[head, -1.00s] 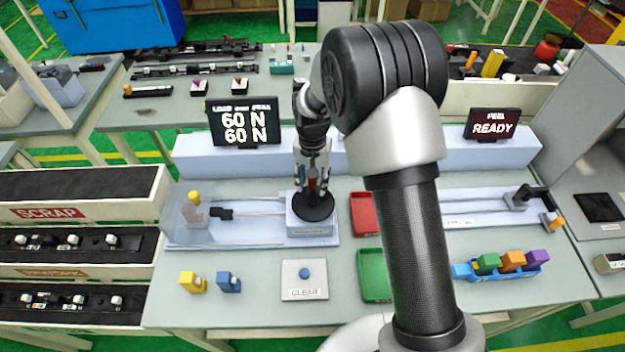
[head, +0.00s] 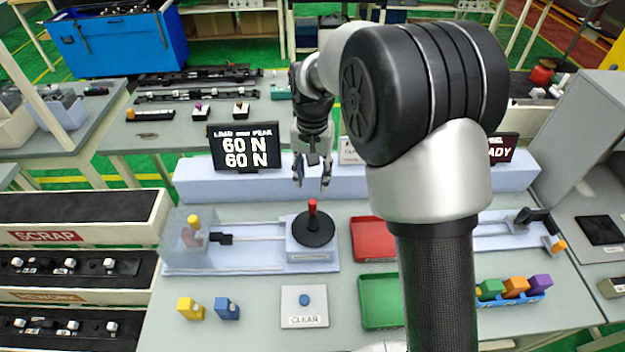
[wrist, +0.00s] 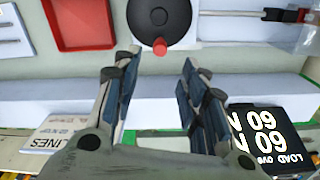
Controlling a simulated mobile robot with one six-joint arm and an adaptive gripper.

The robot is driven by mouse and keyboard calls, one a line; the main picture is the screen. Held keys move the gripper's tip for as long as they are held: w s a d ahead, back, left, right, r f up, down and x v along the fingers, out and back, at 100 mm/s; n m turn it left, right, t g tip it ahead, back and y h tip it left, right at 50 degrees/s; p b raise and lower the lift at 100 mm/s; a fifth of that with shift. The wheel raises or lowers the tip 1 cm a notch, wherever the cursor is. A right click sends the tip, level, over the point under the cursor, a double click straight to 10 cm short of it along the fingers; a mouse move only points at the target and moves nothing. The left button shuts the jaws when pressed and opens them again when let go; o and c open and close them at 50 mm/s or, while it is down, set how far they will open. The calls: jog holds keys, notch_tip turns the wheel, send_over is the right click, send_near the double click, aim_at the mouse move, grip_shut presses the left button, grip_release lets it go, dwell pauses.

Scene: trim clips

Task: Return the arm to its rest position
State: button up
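My gripper (head: 312,178) hangs in the air above and behind the black round knob (head: 314,230) with its red handle (head: 312,206). In the wrist view my gripper (wrist: 155,85) shows its two fingers apart with nothing between them. The red handle tip (wrist: 160,47) and the black disc (wrist: 158,18) lie beyond the fingertips, apart from them. My arm covers the middle right of the head view.
The load display (head: 245,147) reads 60 N on both lines and stands on the pale ledge behind. A red tray (head: 372,240), a green tray (head: 381,300) and a CLEAR button (head: 305,300) are on the bench. Yellow (head: 188,308) and blue (head: 227,308) blocks sit front left.

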dwell(0.4)
jog(key=s+d+r+n+t+b, duration=0.25)
jog(key=s+d+r, duration=0.35)
jog(key=s+r, duration=0.55)
jog(key=s+d+f+t+b, duration=0.1)
jog(key=s+d+f+b, duration=0.1)
jog(key=s, duration=0.6)
jog(key=s+d+f+t+b, duration=0.1)
jog(key=s+d+f+b, duration=0.1)
jog(key=s, duration=0.7)
jog(key=shift+s+n, duration=0.3)
jog(key=shift+n, duration=0.15)
